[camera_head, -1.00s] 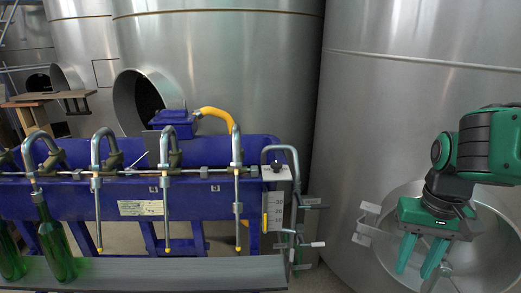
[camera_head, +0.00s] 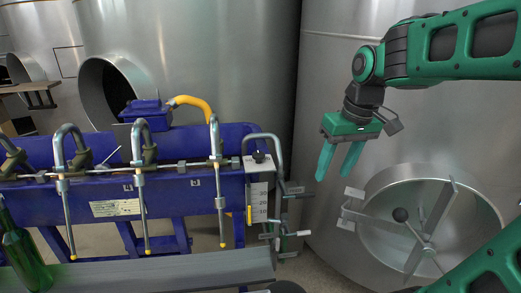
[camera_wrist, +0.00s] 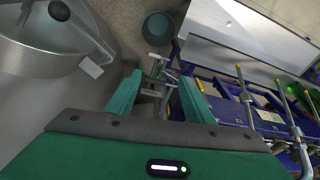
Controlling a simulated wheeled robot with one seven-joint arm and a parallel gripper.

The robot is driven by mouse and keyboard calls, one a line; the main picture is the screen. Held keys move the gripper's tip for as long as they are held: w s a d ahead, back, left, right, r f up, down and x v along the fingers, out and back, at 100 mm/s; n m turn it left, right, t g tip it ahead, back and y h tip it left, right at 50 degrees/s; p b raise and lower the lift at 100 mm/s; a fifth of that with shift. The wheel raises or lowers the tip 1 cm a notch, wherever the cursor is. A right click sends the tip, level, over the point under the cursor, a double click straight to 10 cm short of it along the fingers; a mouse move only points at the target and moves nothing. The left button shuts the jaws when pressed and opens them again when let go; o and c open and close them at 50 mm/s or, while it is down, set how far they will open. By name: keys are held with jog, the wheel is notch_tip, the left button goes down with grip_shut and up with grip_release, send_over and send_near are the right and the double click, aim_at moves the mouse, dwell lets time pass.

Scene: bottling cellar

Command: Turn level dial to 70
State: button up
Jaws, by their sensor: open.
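The level dial appears to be the small black knob (camera_head: 258,156) on top of a white scale plate (camera_head: 261,195) at the right end of the blue filling machine. The plate bears printed numbers and a yellow marker (camera_head: 249,214); the knob's setting is too small to read. My gripper (camera_head: 333,174) is open and empty, to the right of the knob and apart from it, with its green fingers pointing down. In the wrist view, the open fingers (camera_wrist: 160,82) frame the blurred end of the machine; I cannot make out the knob there.
Metal handles (camera_head: 292,192) stick out right of the scale plate. Filling tubes (camera_head: 217,180) hang along the blue machine (camera_head: 180,195), above a grey conveyor (camera_head: 180,268) with a green bottle (camera_head: 24,258). A round tank hatch (camera_head: 425,225) lies below and right of my gripper.

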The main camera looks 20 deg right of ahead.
aim_at(259, 154)
jog(key=w+a+r+n+t+y, duration=0.1)
jog(key=w+a+r+n, duration=0.35)
jog(key=w, duration=0.25)
jog(key=w+a+r+n+y, duration=0.1)
jog(key=w+a+r+n, duration=0.25)
jog(key=w+a, duration=0.3)
jog(key=shift+m, duration=0.4)
jog(key=x, duration=0.6)
jog(key=w+x, duration=0.1)
jog(key=x, duration=0.3)
jog(key=shift+d, duration=0.25)
jog(key=c, duration=1)
